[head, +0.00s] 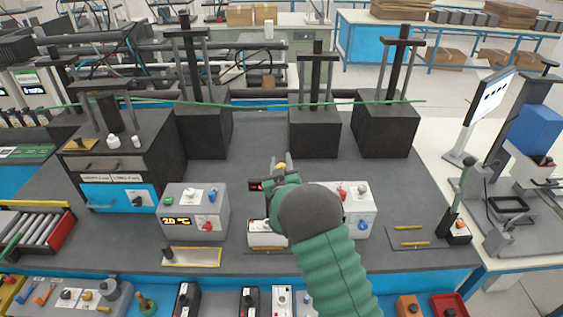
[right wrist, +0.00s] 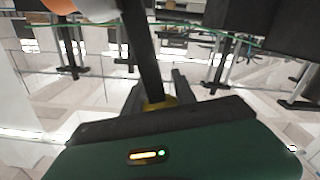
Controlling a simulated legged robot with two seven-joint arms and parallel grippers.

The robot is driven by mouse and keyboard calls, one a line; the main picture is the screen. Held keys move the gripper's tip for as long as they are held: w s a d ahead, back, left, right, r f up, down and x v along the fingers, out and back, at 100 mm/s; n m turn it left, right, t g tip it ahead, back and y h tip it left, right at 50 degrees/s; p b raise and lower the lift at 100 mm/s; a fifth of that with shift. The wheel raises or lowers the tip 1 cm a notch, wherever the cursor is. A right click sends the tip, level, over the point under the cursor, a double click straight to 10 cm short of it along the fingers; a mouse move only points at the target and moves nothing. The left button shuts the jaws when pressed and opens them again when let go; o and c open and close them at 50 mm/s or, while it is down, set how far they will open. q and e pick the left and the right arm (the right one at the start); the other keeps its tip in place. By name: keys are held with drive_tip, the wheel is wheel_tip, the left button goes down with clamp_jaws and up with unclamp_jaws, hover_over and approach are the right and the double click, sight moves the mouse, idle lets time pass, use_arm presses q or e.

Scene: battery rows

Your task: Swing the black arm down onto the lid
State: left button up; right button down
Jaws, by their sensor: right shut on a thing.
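My right gripper (head: 272,188), on the green arm, is over the middle of the grey bench. In the right wrist view the black arm (right wrist: 140,50) runs down between its fingers (right wrist: 158,98), which are shut on it near a yellow part (right wrist: 158,104). In the head view a small yellow tip (head: 281,167) shows just above the gripper; most of the black arm is hidden there. A white block (head: 267,236), possibly with the lid, stands below the gripper, partly covered by my arm. I cannot tell the lid's exact outline. My left gripper is out of view.
A grey box with a yellow display (head: 194,212) stands left of my gripper, and a white box with red and blue knobs (head: 358,207) stands right. Black posts on blocks (head: 314,130) stand behind. A black lever (head: 457,200) stands at the right.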

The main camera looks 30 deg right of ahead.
drive_tip(key=shift+w+a+r, duration=0.15)
drive_tip(key=shift+r, duration=0.05)
idle(0.7)
